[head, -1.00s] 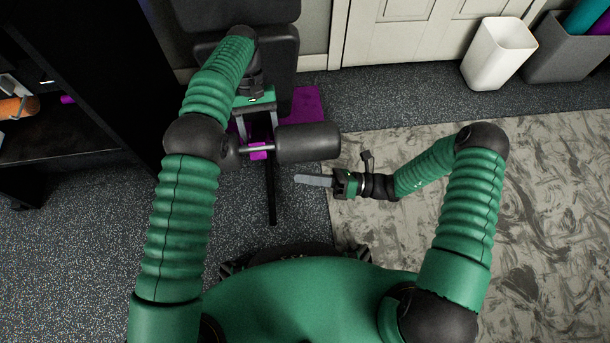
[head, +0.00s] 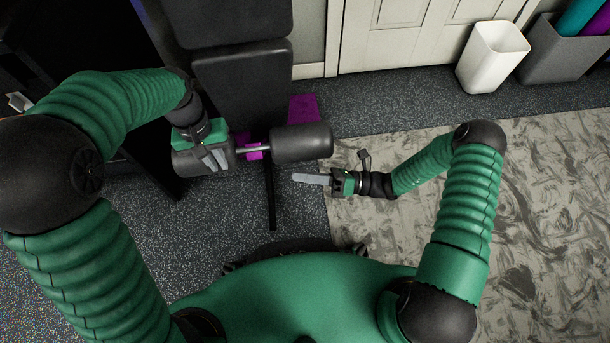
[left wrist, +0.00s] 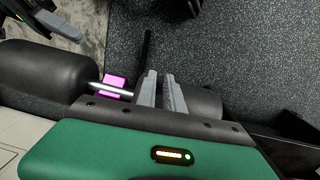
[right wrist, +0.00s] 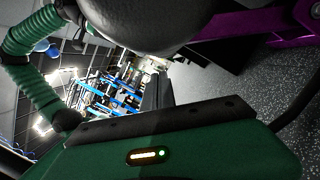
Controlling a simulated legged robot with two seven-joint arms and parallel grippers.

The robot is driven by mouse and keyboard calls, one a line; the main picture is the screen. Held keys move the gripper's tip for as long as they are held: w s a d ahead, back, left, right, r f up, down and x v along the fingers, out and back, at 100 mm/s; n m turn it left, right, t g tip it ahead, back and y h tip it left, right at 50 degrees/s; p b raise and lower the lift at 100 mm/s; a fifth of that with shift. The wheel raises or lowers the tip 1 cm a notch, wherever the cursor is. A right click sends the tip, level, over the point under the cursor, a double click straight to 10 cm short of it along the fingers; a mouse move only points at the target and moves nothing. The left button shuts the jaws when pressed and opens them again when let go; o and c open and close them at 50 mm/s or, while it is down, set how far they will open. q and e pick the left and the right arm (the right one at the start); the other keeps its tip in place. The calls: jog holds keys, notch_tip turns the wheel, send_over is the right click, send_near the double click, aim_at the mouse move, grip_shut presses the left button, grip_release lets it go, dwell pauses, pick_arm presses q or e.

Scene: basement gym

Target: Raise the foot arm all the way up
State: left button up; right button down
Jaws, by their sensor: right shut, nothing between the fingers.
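The foot arm shows in the head view as a right black foam roller (head: 300,144) and a left black roller (head: 187,162) on a metal bar (head: 252,149), low in front of the black bench (head: 242,95). My left gripper (head: 218,160) is above the left roller, fingers pointing down. In the left wrist view its fingers (left wrist: 160,74) are a little apart, in front of the left roller (left wrist: 205,103), with nothing seen between them. I cannot tell whether they touch it. My right gripper (head: 296,177) is shut and empty, just below the right roller; its fingers show in the right wrist view (right wrist: 157,92).
A black post (head: 271,200) stands out from the bench toward me. Purple frame parts (head: 304,105) lie behind the right roller. A black shelf unit is at the left. A white bin (head: 492,58) and grey box (head: 562,50) stand far right. Patterned mat (head: 545,190) is clear.

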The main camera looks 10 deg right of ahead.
pick_arm(q)
jog(key=o, duration=0.4)
jog(key=shift+t, duration=0.6)
jog(key=a, duration=0.1)
jog(key=s+a, duration=0.1)
jog(key=a, duration=0.1)
jog(key=s+a, duration=0.1)
jog(key=a, duration=0.1)
jog(key=shift+s+f, duration=0.2)
jog(key=shift+f, duration=0.1)
pick_arm(e)
jog(key=w+r+p, duration=0.4)
jog(key=shift+w+a+r+p, duration=0.15)
jog(key=shift+a+p, duration=0.1)
jog(key=shift+p, duration=0.15)
jog(key=shift+w+a+m, duration=0.15)
jog(key=shift+w+m, duration=0.05)
jog(key=shift+m, duration=0.1)
pick_arm(q)
jog(key=s+r, duration=0.1)
jog(key=s, duration=0.1)
jog(key=s+r+t, duration=0.2)
jog(key=s, duration=0.1)
jog(key=shift+s+a+r+y, duration=0.3)
jog(key=shift+s+a+r, duration=0.05)
jog(key=shift+d, duration=0.15)
